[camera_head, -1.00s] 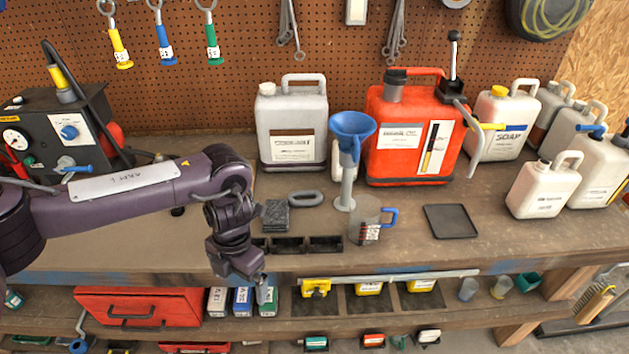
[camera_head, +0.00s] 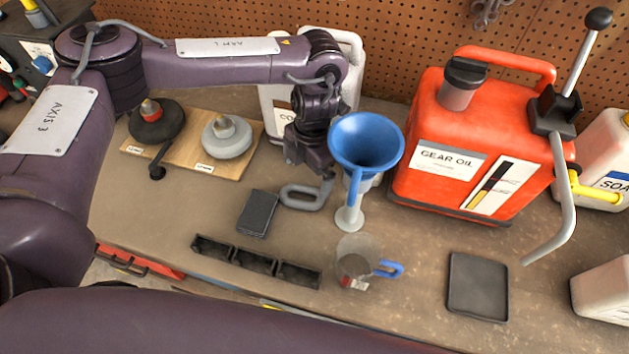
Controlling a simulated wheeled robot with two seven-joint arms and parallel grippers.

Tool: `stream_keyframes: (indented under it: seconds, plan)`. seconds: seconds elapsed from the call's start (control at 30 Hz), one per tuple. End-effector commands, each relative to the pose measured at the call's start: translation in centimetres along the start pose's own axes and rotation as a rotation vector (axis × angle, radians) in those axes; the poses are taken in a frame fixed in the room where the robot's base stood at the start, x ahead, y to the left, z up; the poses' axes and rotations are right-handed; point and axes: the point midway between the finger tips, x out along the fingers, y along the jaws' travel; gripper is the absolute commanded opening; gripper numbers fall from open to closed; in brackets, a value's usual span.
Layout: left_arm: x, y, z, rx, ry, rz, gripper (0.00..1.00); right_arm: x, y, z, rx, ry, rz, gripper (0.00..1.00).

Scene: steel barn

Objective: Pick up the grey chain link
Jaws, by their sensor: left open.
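The grey chain link (camera_head: 299,205), an oval loop, lies flat on the workbench between a dark block and the blue funnel. My left gripper (camera_head: 325,181) reaches down from the upper left, its jaws open at the link's right end. Part of that end is hidden or merges with a grey finger, so I cannot tell whether they touch. My right gripper is not in view.
The blue funnel (camera_head: 366,150) stands close right of the gripper, with the red gear oil can (camera_head: 440,190) behind. The dark block (camera_head: 257,213), black bins (camera_head: 252,260), clear jug (camera_head: 357,262) and black tray (camera_head: 478,286) are nearby.

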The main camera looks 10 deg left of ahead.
Motion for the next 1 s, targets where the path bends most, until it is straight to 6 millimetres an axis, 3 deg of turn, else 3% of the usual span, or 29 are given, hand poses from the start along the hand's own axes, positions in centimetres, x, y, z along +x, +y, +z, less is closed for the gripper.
stream_keyframes:
  seconds: [0.2,0.37,0.5,0.8,1.0]
  plan:
    - [2.3,-0.1,-0.2,0.0,0.003,0.0,1.0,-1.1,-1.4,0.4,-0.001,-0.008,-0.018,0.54]
    - [4.5,-0.1,-0.4,0.001,0.006,0.0,1.0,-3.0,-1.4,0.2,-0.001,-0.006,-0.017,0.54]
    - [6.5,-0.1,-0.2,0.0,0.002,0.0,1.0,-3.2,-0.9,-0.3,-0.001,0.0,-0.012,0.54]
    - [7.1,-0.1,-0.2,0.0,0.001,0.001,1.0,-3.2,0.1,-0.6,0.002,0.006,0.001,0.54]
    - [7.1,-0.1,-0.2,0.0,0.001,0.001,0.74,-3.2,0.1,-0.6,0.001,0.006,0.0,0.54]
